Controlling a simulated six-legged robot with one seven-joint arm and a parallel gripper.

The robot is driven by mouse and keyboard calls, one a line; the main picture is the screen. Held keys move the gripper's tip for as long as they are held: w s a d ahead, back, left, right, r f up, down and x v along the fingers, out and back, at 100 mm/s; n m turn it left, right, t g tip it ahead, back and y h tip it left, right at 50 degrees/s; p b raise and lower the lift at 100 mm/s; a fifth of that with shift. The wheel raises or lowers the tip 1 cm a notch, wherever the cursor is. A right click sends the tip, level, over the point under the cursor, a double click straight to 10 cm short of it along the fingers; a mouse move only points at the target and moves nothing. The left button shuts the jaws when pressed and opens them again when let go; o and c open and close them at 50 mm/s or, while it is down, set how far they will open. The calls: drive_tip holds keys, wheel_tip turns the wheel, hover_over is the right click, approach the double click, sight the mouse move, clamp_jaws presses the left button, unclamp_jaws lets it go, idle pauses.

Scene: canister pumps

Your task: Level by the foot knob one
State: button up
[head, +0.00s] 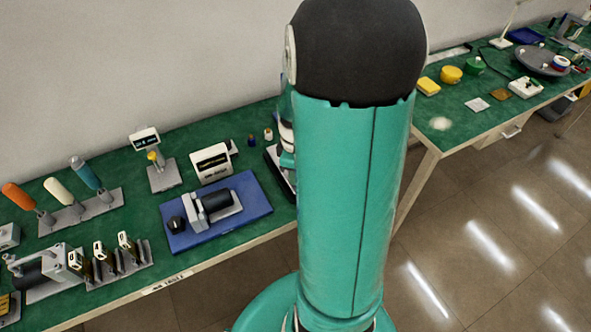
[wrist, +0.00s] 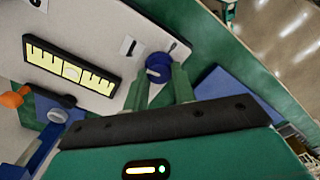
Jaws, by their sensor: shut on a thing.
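In the wrist view a blue round knob (wrist: 158,66) with a pale mark on it sits at the edge of a light grey plate (wrist: 90,25). A small label (wrist: 128,46) with a dark stroke, seemingly a 1, is beside it. My gripper (wrist: 160,80) has its two green fingers shut on the blue knob, one on each side. A yellow level scale (wrist: 70,70) in a black frame lies on the plate, with a pale round spot near its middle. In the head view my arm hides the gripper and most of this device.
An orange part (wrist: 14,97) and a blue block with a grey knob (wrist: 57,115) are at the wrist view's lower left. In the head view, a blue mat (head: 255,206) with a pump lies left of my arm. The green bench (head: 150,213) holds several other devices.

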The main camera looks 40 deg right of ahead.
drive_tip(key=o, duration=1)
wheel_tip(320, 180, up, 14)
idle(0.3)
